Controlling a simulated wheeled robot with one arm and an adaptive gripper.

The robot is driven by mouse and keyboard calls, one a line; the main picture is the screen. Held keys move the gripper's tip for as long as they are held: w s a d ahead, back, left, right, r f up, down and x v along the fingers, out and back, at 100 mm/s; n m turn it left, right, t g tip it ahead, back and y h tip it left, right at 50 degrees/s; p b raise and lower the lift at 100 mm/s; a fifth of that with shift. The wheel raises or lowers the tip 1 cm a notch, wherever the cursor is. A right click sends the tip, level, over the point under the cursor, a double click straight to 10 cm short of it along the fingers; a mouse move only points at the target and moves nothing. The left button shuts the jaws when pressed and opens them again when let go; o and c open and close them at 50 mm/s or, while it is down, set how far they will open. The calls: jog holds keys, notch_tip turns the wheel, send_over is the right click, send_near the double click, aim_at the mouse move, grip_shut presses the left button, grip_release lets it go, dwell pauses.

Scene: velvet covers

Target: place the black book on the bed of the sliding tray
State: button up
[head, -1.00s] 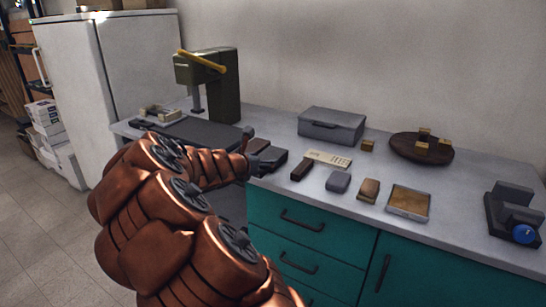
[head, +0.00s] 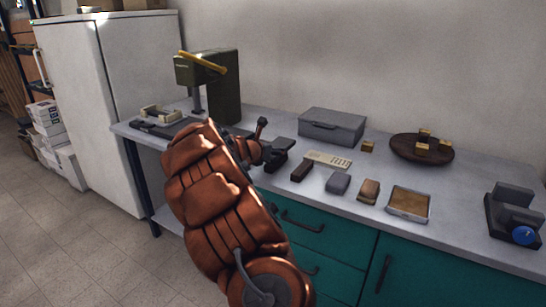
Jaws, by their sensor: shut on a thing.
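My gripper (head: 272,153) is above the left part of the worktop, just left of the brown block. It is shut on a flat dark piece (head: 284,142), which looks like the black book; the fingers and the book are hard to tell apart. A dark, flat bed (head: 170,130), apparently the sliding tray, lies on the worktop in front of the green press (head: 215,85). My arm covers much of its right part. The held piece is to the right of this bed and apart from its visible part.
Near the held piece lie a dark brown block (head: 302,171), a cream keyed slab (head: 328,160), a grey block (head: 338,183), a tan block (head: 369,190) and a shallow tray (head: 408,204). A grey case (head: 332,126) stands behind. A blue-knobbed device (head: 514,215) is far right.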

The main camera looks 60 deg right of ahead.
jog(key=shift+a+f, duration=0.1)
jog(key=shift+f, duration=1.35)
jog(key=shift+f, duration=0.25)
jog(key=o, duration=1.2)
jog(key=shift+o, duration=0.2)
jog(key=shift+f+v, duration=0.15)
jog(key=shift+v, duration=1.8)
jog(key=shift+f+v, duration=0.15)
jog(key=shift+v, duration=1.85)
jog(key=shift+w+a, duration=0.1)
jog(key=shift+w, duration=0.05)
